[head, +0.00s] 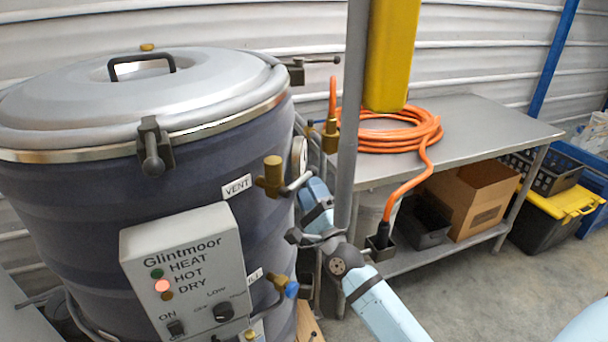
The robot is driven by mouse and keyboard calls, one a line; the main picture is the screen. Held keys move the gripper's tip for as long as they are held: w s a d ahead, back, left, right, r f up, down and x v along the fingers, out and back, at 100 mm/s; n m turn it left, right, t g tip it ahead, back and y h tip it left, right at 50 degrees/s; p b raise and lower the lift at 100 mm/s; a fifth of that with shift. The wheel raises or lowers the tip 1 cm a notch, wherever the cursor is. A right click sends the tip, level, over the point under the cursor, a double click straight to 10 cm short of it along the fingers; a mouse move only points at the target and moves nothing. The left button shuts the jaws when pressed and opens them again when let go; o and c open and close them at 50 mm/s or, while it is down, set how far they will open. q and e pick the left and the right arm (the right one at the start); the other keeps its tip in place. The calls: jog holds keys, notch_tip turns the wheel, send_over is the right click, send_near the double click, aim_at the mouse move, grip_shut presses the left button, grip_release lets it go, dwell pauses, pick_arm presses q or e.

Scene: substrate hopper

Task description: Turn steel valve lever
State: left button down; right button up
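The steel valve lever (297,183) is a short grey bar beside a brass valve body (271,176) on the right side of the dark drum, just right of the VENT label. My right arm reaches in from the lower right. A second valve (281,286) with a blue tip sits lower on the drum. My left gripper is out of view.
The drum's control box (186,268) faces me. A grey post (353,100) with a yellow box (391,50) stands beside the arm. A steel table (480,125) bears a coiled orange hose (400,130). The floor (500,290) at right is clear.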

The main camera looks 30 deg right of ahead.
aim_at(304, 176)
jog(key=shift+x, duration=1.85)
grip_shut()
